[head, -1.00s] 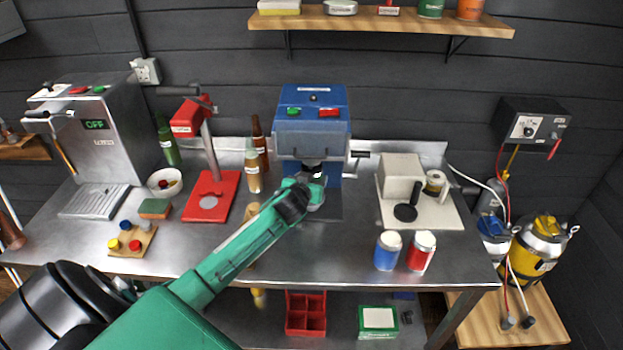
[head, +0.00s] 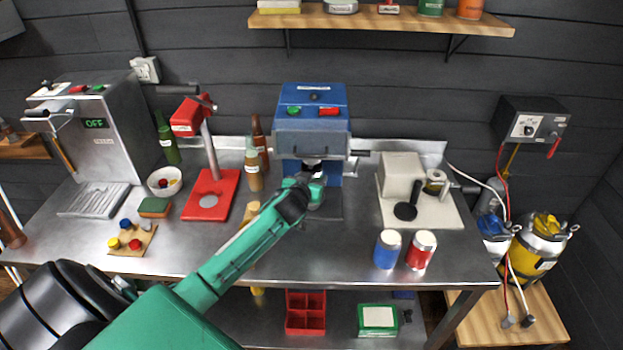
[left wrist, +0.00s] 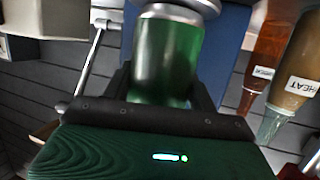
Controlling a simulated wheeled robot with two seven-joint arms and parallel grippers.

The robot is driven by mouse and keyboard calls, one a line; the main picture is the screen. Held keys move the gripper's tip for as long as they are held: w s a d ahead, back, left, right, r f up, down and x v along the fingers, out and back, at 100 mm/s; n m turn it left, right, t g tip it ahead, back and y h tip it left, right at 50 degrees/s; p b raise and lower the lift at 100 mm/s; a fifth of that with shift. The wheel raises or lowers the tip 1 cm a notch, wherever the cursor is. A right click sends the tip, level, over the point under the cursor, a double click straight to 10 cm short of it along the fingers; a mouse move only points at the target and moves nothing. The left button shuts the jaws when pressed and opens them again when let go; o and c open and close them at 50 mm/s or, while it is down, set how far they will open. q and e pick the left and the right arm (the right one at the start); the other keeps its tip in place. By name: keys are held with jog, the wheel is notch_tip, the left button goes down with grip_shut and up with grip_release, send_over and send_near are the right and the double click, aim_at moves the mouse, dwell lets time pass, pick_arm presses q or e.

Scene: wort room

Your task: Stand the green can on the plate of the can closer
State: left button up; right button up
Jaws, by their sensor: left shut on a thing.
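The can closer (head: 311,115) is the blue machine with a green and a red button at the back middle of the bench. My left gripper (head: 314,192) reaches in under its head, low and in front of its blue column. In the left wrist view the green can (left wrist: 168,62) stands between the two dark fingers of my left gripper (left wrist: 163,90), which is shut on it. A silver rim shows at the can's end, close to another round silver part. The closer's plate is mostly hidden by my gripper, and I cannot tell whether the can touches it. My right gripper is out of view.
A blue can (head: 387,249) and a red can (head: 421,250) stand at the front right. A pale machine on a board (head: 420,210) is right of the closer. Brown bottles (head: 254,170) and a red stand (head: 210,196) are to the left.

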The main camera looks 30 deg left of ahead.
pick_arm(q)
jog(key=shift+r, duration=0.1)
jog(key=o, duration=1)
jog(key=shift+s, duration=0.15)
